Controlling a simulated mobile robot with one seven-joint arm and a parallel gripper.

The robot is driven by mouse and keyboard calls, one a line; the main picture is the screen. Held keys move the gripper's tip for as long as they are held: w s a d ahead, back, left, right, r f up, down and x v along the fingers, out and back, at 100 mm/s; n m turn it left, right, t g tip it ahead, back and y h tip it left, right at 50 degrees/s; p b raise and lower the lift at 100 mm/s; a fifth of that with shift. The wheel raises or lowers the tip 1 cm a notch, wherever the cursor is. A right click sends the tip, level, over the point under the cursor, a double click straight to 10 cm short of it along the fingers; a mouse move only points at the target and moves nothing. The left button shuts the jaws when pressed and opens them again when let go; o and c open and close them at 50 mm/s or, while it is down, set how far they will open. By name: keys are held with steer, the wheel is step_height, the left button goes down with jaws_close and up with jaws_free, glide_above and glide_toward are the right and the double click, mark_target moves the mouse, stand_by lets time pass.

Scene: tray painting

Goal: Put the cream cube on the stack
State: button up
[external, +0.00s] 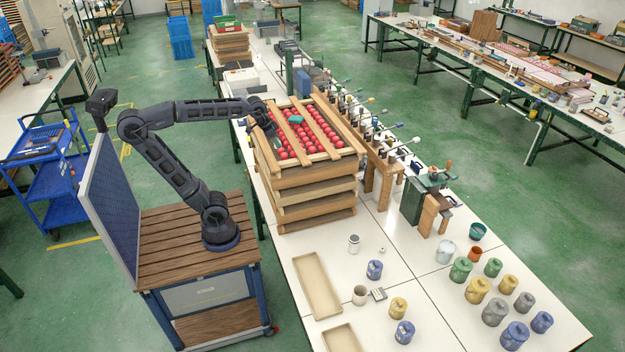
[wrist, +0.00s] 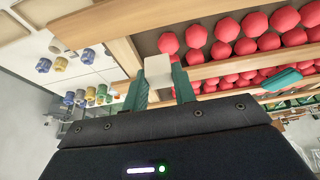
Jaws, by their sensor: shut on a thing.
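The cream cube (wrist: 158,68) sits between the two green fingers of my gripper (wrist: 159,78) in the wrist view. My gripper is shut on it. In the external view my gripper (external: 272,125) is at the left edge of the top of the stack of wooden trays (external: 305,195); the cube is too small to make out there. The top tray holds many red balls (external: 300,139), with wooden slats across them. In the wrist view the cube shows in front of the tray's wooden edge (wrist: 95,24); whether it touches the wood I cannot tell.
A teal object (external: 296,119) lies on top of the stack; it also shows in the wrist view (wrist: 282,80). Lidded pots (external: 478,290) stand on the white table, near a shallow cream tray (external: 316,285). A row of rods on wooden stands (external: 385,160) lines the stack's right side.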

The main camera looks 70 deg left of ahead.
mark_target(276, 148)
steer(key=shift+f, duration=1.8)
steer(key=shift+f, duration=0.1)
steer(key=o, duration=1)
steer(key=shift+c, duration=0.2)
steer(key=v, duration=1.2)
steer(key=s+d+f, duration=0.3)
steer(key=f, duration=0.5)
steer(key=s+d+f, duration=0.3)
steer(key=f, duration=0.5)
steer(key=shift+d+f, duration=0.15)
steer(key=shift+d, duration=0.1)
